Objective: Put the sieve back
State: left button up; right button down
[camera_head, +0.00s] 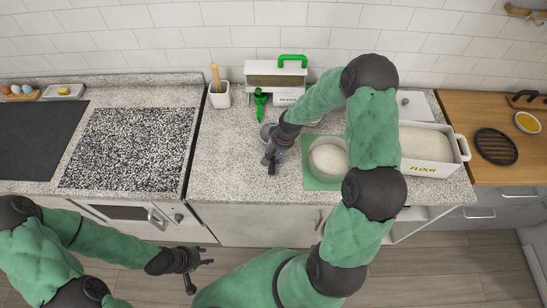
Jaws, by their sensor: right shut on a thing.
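My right gripper (271,163) is over the counter, left of the green mat (310,182), and is shut on the sieve (266,131). Only a small round grey part of the sieve shows beside the gripper; the rest is hidden by the gripper and arm. I cannot tell whether the sieve touches the counter. My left gripper (198,274) is open and empty, low in front of the cabinets.
A bowl of white powder (328,160) stands on the green mat. A white flour bin (425,168) is to the right. At the back are a white box with a green handle (277,66), a green tool (260,103) and a utensil cup (219,97). The counter's front left is clear.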

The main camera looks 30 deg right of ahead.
jog(key=shift+f, duration=0.1)
jog(key=c, duration=0.9)
grip_release()
jog(key=v, duration=1.2)
jog(key=shift+p, duration=0.35)
